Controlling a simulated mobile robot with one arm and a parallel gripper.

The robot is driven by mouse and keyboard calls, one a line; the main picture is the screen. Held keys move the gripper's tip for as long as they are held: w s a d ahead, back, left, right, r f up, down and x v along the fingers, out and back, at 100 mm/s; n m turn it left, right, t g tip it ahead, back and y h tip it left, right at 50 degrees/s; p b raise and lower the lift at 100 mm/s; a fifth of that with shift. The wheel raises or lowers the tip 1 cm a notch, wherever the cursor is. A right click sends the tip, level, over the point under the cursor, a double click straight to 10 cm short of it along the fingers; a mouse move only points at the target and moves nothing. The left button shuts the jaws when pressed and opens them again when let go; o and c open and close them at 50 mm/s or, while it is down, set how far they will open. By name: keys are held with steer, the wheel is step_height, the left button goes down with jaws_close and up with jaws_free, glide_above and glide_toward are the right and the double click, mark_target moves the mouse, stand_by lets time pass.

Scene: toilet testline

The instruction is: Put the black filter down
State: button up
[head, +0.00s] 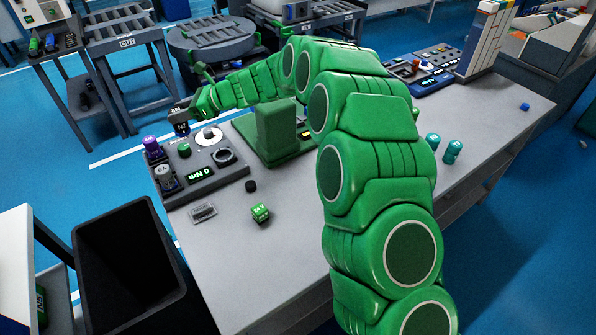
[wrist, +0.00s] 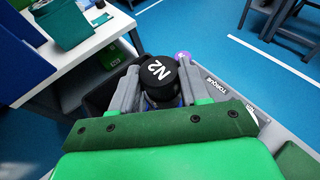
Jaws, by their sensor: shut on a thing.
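The black filter (wrist: 158,78), a black round-topped piece with a white "N2" label, sits between the two grey fingers in the wrist view. My gripper (head: 181,112) is shut on it. In the head view, the black filter (head: 181,128) hangs at the end of my green arm, near the back left of the torque panel (head: 205,180). From these views I cannot tell whether its bottom touches the panel or is above it.
The panel holds a purple-topped cylinder (head: 151,144) and a grey cylinder (head: 165,176). A black bin (head: 130,265) stands left. Two teal pieces (head: 452,150) stand right of my arm.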

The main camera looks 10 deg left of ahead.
steer(key=w+d, duration=0.1)
steer(key=d, duration=2.3)
steer(key=s+d+r, duration=0.1)
steer(key=s+d, duration=0.5)
steer(key=d, duration=0.8)
steer(key=shift+w+a+f, duration=0.95)
steer(key=shift+w+f, duration=1.15)
steer(key=shift+f, duration=0.95)
steer(key=shift+w+a+f, duration=0.95)
steer(key=shift+w+f, duration=1.15)
steer(key=shift+f, duration=1)
steer(key=shift+w+a+f, duration=0.95)
steer(key=shift+w+f, duration=1.15)
steer(key=shift+f, duration=0.95)
